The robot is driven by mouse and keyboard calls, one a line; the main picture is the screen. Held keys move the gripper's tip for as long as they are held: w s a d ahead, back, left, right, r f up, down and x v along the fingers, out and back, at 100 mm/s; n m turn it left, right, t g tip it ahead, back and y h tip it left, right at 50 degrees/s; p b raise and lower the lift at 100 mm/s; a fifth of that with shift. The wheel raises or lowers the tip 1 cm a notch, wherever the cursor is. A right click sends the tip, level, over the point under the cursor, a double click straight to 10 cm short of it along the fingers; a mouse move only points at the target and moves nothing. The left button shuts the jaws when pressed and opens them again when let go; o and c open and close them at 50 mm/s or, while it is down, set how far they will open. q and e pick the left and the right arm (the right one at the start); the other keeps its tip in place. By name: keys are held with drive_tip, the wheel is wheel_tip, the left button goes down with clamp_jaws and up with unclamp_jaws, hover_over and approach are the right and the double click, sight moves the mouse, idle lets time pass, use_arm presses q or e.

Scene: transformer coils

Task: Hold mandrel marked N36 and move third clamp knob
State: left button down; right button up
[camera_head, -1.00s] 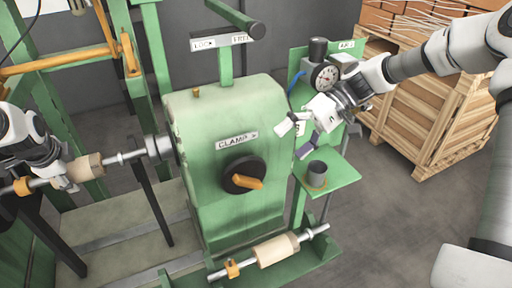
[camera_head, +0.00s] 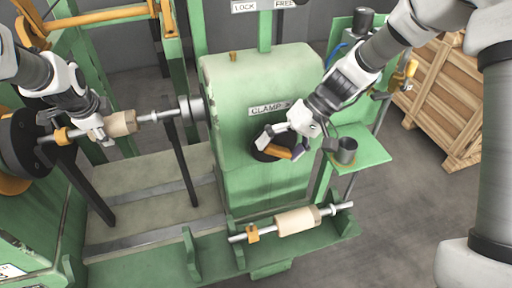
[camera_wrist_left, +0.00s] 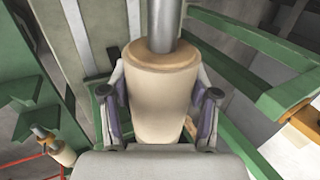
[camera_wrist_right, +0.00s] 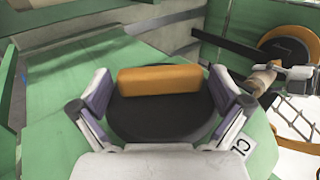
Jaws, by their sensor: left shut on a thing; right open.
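A beige mandrel (camera_head: 122,123) sits on a horizontal metal shaft at the left, and it fills the middle of the left wrist view (camera_wrist_left: 160,95). My left gripper (camera_head: 101,130) is shut on this mandrel, one finger on each side. No N36 mark is readable on it. The clamp knob, a black disc with an orange handle (camera_head: 279,152), is on the front of the green housing below the CLAMP label (camera_head: 268,108). My right gripper (camera_head: 283,140) is open at the knob. In the right wrist view the orange handle (camera_wrist_right: 158,78) lies between the spread fingers.
Another beige mandrel (camera_head: 296,221) lies on a shaft on the low green rack in front. A green shelf (camera_head: 372,156) with a grey cup (camera_head: 345,150) stands right of the housing. A wooden crate (camera_head: 440,95) is behind it. Floor at the lower right is clear.

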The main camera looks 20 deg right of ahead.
drive_tip(key=c, duration=1)
drive_tip(key=shift+y, duration=1.1)
drive_tip(key=shift+a+y, duration=0.1)
drive_tip(key=shift+y, duration=0.6)
drive_tip(key=shift+r, duration=0.1)
drive_tip(key=shift+o, duration=0.2)
drive_tip(key=shift+w+r, duration=0.1)
